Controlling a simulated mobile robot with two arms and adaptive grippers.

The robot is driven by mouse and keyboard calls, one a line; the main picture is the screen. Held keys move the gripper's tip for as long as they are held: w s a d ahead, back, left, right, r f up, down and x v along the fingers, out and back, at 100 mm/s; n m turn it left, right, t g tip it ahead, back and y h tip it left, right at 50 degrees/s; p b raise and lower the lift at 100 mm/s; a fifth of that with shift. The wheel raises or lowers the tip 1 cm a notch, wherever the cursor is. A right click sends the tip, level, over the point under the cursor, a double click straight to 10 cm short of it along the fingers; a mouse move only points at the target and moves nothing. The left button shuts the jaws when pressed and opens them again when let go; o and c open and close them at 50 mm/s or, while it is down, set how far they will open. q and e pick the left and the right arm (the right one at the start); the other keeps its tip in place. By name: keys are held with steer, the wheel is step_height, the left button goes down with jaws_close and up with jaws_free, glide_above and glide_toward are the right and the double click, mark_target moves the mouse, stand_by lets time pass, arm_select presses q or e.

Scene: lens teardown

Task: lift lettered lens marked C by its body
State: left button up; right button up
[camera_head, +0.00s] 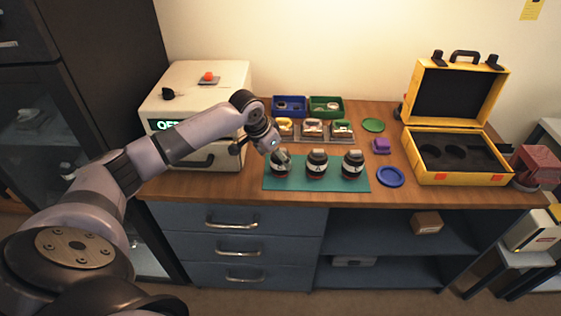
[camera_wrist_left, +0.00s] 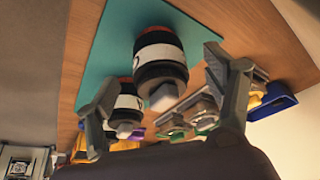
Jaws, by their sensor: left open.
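Three dark lenses with white bands stand on a teal mat (camera_head: 272,187). The left lens (camera_head: 280,170) is partly hidden by my left gripper (camera_head: 278,154). The middle lens (camera_head: 317,165) seems to carry an A; the letter on the right lens (camera_head: 352,165) is too small to read, so I cannot tell which is C. In the left wrist view my left gripper (camera_wrist_left: 165,100) is open. The nearest lens (camera_wrist_left: 160,60) shows between its fingers, apart from both as far as I see. A second lens (camera_wrist_left: 126,108) is beyond, near one finger. My right gripper is not in view.
Behind the mat are a tray (camera_head: 313,138) of small parts, a blue bin (camera_head: 290,106) and a green bin (camera_head: 326,106). A blue dish (camera_head: 390,177) and an open yellow case (camera_head: 459,178) stand to the right. A white machine (camera_head: 195,90) stands left.

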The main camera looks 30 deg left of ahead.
mark_target(280, 162)
arm_select(q)
steer(key=x, duration=0.4)
steer(key=shift+w+d+f+p, duration=0.1)
steer(key=shift+w+p, duration=0.2)
steer(key=shift+p, duration=0.05)
steer(key=shift+s, duration=0.1)
steer(key=shift+c, duration=0.2)
steer(key=c, duration=1.2)
